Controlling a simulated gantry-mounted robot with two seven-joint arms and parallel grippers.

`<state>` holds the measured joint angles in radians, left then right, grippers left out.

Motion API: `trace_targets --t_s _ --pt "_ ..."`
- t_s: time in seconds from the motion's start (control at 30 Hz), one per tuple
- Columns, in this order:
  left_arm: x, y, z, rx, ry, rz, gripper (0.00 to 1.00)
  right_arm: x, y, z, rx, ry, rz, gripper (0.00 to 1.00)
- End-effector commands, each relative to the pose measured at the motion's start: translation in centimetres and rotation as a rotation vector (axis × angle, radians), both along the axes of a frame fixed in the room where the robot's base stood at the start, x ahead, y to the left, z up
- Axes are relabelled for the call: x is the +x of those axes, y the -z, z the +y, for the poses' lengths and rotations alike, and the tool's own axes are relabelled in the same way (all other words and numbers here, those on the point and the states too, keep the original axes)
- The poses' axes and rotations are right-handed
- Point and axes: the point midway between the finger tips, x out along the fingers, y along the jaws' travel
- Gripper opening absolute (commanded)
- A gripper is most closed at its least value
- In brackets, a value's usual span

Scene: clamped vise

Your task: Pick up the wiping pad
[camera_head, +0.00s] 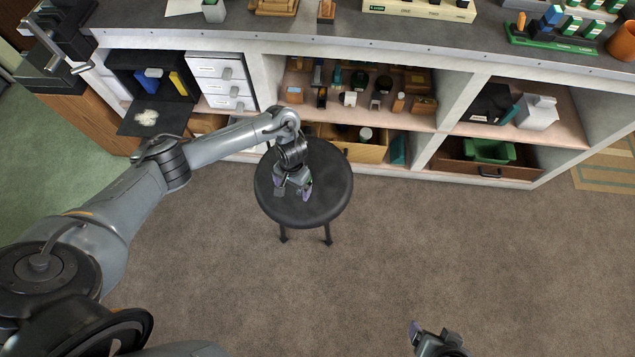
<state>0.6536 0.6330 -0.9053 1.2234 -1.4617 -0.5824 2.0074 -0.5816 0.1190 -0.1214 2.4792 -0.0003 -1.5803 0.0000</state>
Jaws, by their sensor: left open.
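My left gripper (293,190) is open and points down over the round black stool (330,205). Its fingertips are above the seat, and I cannot tell the exact height. I cannot make out a wiping pad for certain. A small whitish patch (146,117) lies on the dropped door of the black cabinet, far left of the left gripper; I cannot tell if it is the pad. My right gripper (428,336) shows only in part at the bottom edge, over the carpet, and its jaws are unclear.
A workbench with a grey top (330,34) runs across the back, with a vise (55,65) at its left end. Its shelves (370,112) hold many small items. A white drawer unit (222,80) stands beside the black cabinet (160,130). The brown carpet in front is clear.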

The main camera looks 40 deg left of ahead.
Motion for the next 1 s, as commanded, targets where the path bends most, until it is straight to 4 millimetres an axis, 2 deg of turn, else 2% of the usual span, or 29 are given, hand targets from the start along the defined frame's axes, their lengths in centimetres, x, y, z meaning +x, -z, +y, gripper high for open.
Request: trace_targets --t_s 0.03,0.1,0.2,0.3,0.63,1.0 --pt "1.6 -0.3 0.7 0.01 -0.002 -0.031 1.0 0.0 0.9 0.0 0.0 0.0 -0.001 0.84" --pt "3.4 -1.3 1.2 0.02 -0.004 -0.065 1.0 0.1 1.4 0.0 -0.001 0.0 -0.002 0.84" --pt "5.5 -2.6 1.8 0.026 -0.01 -0.108 1.0 0.2 2.0 -0.1 -0.002 0.0 -0.004 0.84" --pt "6.8 -2.9 1.9 0.026 -0.01 -0.134 1.0 0.2 2.7 -0.1 -0.003 0.0 -0.006 0.84" --pt "7.3 0.9 1.8 0.024 -0.012 -0.144 1.0 0.2 5.9 -0.1 -0.003 0.0 -0.006 0.84" --pt "7.2 2.5 1.8 0.025 -0.011 -0.144 1.0 0.1 7.2 -0.1 -0.003 0.0 -0.002 0.84"
